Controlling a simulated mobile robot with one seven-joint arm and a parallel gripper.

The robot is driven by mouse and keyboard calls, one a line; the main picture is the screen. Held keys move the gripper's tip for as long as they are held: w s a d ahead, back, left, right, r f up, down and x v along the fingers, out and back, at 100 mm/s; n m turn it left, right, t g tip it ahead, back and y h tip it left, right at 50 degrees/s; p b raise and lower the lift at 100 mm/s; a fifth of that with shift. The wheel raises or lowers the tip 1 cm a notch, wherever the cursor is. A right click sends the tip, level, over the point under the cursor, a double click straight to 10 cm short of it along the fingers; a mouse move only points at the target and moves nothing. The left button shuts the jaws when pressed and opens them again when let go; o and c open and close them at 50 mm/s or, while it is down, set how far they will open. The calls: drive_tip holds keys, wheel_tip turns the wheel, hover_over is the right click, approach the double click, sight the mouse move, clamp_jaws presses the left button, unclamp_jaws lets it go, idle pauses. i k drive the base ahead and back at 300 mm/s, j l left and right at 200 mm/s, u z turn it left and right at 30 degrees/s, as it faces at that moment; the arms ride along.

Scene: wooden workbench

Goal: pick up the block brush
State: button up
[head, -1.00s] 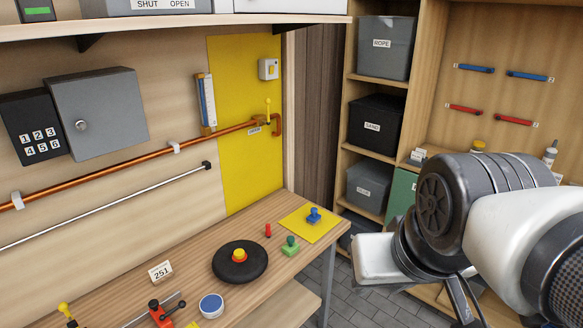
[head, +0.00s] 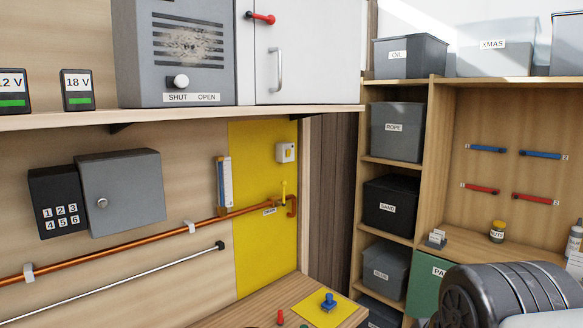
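I cannot make out a block brush in the head view. A small blue object (head: 329,301) with a knob-like top sits on a yellow square (head: 320,312) at the right end of the workbench (head: 262,298). A small red object (head: 281,317) stands left of the yellow square. My arm shows at the lower right, but my gripper is out of view. Most of the bench top is below the picture's edge.
A shelf (head: 200,115) above the bench carries a grey box (head: 190,50) and a white cabinet (head: 300,60). A copper pipe (head: 120,246) runs along the wall. Shelves with bins, such as the ROPE bin (head: 397,145), stand right. A nuts jar (head: 497,232) is on that unit.

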sight(329, 305)
drive_tip(key=i+l+u, duration=0.15)
drive_tip(key=u, duration=0.85)
drive_tip(key=i+l+u, duration=0.25)
drive_tip(key=l+u, duration=0.55)
drive_tip(key=l, duration=0.15)
drive_tip(key=l+u, duration=0.1)
drive_tip(key=l, duration=0.45)
drive_tip(key=i+l+u, duration=0.1)
drive_tip(key=l, duration=0.5)
drive_tip(key=i+l, duration=0.1)
drive_tip(key=l, duration=1.15)
